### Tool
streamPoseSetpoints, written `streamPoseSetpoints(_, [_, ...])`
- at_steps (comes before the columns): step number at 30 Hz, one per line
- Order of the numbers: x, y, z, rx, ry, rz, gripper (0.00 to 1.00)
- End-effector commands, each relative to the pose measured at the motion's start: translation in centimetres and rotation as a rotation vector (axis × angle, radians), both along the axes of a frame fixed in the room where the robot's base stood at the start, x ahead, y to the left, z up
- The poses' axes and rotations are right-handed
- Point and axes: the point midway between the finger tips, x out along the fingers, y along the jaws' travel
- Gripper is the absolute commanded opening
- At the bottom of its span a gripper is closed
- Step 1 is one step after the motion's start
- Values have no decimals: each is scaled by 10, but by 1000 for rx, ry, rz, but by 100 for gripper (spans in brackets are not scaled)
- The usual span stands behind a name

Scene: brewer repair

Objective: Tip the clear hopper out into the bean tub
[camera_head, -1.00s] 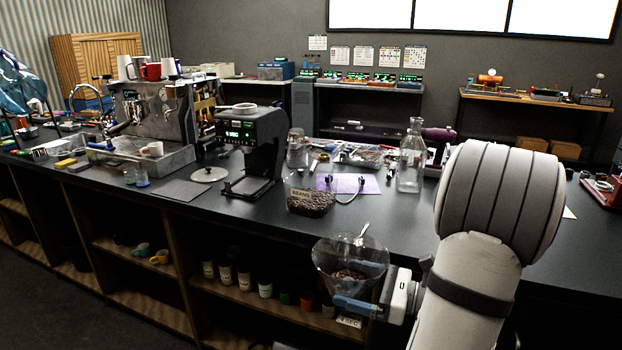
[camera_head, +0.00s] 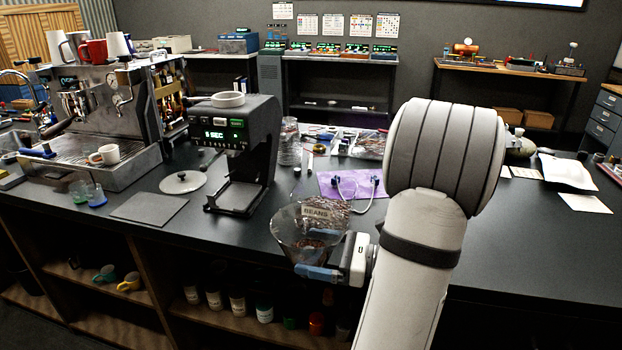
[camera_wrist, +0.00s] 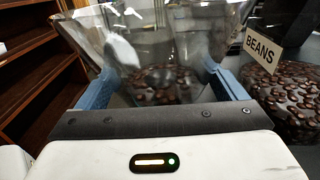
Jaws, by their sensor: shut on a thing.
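My gripper (camera_head: 322,272) is shut on the clear hopper (camera_head: 296,240), a see-through cone with some dark beans in its bottom. It is held roughly upright at the counter's front edge. In the wrist view the blue fingers (camera_wrist: 228,84) clasp the hopper (camera_wrist: 160,45) from both sides. The bean tub (camera_wrist: 290,95), clear with a "BEANS" label and full of dark beans, stands just right of the hopper in the wrist view.
The black grinder (camera_head: 240,150) stands left of the hopper, with a round lid (camera_head: 183,182) and a dark mat (camera_head: 148,208) beside it. A purple cloth (camera_head: 345,186) with a cable lies behind the tub. The counter right of my arm is largely clear. Open shelves (camera_head: 130,315) are below.

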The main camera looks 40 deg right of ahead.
Motion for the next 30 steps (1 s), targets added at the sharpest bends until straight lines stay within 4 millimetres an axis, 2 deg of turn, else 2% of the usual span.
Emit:
streamPoseSetpoints(17, [-1, -2, 2, 7, 5, -6, 59])
streamPoseSetpoints(30, [3, -7, 10, 139, 118, -7, 59])
